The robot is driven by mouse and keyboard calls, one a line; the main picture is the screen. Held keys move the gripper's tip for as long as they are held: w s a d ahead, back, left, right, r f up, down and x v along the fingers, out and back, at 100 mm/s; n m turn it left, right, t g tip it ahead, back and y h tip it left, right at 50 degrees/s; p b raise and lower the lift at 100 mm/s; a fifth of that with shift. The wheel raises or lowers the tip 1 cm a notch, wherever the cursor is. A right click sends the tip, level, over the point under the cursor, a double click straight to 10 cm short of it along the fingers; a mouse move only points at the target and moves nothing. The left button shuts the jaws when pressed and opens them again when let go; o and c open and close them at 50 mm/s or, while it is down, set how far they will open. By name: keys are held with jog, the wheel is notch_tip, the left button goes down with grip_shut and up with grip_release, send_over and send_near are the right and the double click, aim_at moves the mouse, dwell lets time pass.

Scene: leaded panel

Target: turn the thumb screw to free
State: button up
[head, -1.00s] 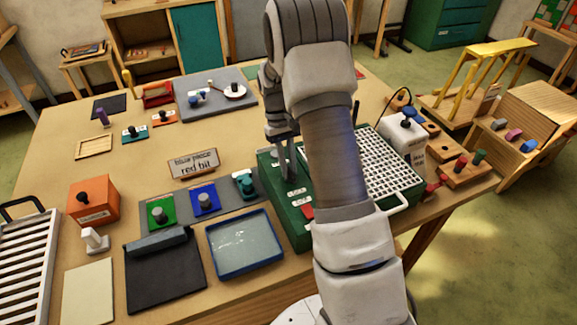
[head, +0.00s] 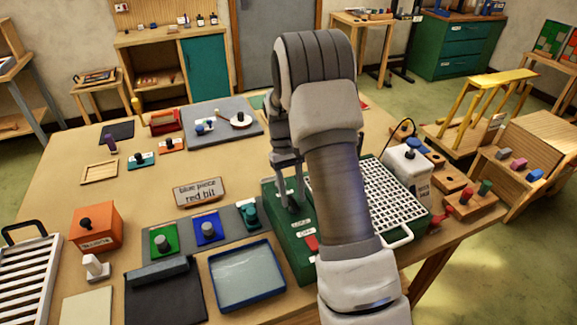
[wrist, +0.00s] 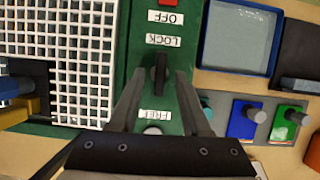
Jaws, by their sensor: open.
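The thumb screw (wrist: 160,72) is a dark, narrow knob on the green box (wrist: 124,62) in the wrist view. It stands between a LOCK label (wrist: 163,40) and a FREE label (wrist: 155,116), with its long side running along the line between them. My gripper (wrist: 160,75) is open, with one finger on each side of the screw. Whether the fingers touch it I cannot tell. In the head view my gripper (head: 287,200) points down at the green box (head: 289,252), and the screw is hard to make out behind the fingers.
A white grid (head: 377,195) covers the right of the box, beside my arm. A red switch (head: 312,242) sits near the OFF label. A blue tray (head: 246,274) and green and blue blocks with knobs (head: 207,229) lie left. A white bottle (head: 407,165) stands right.

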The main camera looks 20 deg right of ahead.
jog(key=v, duration=1.6)
jog(key=shift+r, duration=0.25)
jog(key=shift+a+r, duration=0.1)
jog(key=shift+a, duration=0.05)
